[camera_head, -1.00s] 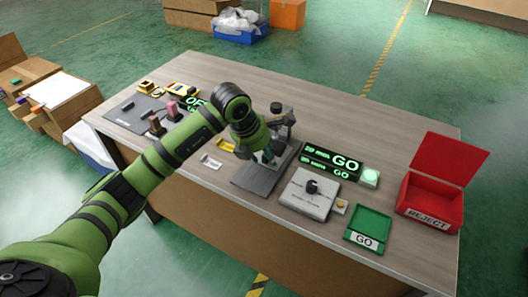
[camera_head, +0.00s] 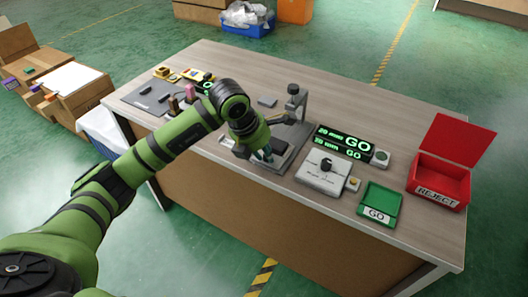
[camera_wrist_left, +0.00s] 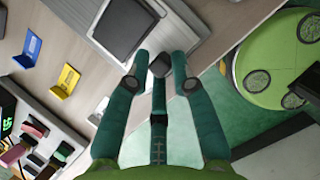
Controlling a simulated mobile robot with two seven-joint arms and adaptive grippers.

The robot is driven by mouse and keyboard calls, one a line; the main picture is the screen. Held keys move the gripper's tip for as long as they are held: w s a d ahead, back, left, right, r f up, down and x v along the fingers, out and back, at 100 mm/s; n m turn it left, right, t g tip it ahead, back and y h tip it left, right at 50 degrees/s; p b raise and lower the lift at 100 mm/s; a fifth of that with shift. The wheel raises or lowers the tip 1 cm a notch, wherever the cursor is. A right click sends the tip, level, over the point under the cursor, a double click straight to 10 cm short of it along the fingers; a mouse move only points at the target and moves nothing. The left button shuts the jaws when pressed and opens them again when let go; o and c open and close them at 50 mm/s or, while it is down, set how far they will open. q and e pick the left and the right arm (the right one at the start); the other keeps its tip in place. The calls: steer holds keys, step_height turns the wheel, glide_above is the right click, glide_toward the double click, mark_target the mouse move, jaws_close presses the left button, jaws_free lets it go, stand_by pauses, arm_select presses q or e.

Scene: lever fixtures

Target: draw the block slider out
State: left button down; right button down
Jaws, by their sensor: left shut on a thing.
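A dark block with a pale rim (camera_wrist_left: 124,28) sits on the fixture in the left wrist view. My left gripper (camera_head: 264,157) is low over the plate's front left part. In the left wrist view its green fingers (camera_wrist_left: 160,76) are shut around a small dark grey knob (camera_wrist_left: 160,63), at the block's near side. The gripper hides part of the fixture in the head view, and the link between knob and block is unclear. My right gripper is not in view.
Right of the fixture stand a GO display (camera_head: 342,141), a white dial box (camera_head: 323,172), a green tray (camera_head: 377,203) and a red reject box (camera_head: 438,183). Yellow (camera_wrist_left: 67,80) and blue (camera_wrist_left: 31,48) brackets lie beside the fixture.

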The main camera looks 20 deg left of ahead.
arm_select(q)
steer(key=shift+s+d+f, duration=0.1)
steer(key=shift+s+d, duration=0.1)
steer(key=c, duration=1.1)
jaws_free()
steer(key=shift+w, duration=0.1)
steer(key=shift+a+r, duration=0.1)
steer(key=shift+r, duration=0.2)
steer(key=v, duration=1.1)
steer(key=shift+r, duration=0.3)
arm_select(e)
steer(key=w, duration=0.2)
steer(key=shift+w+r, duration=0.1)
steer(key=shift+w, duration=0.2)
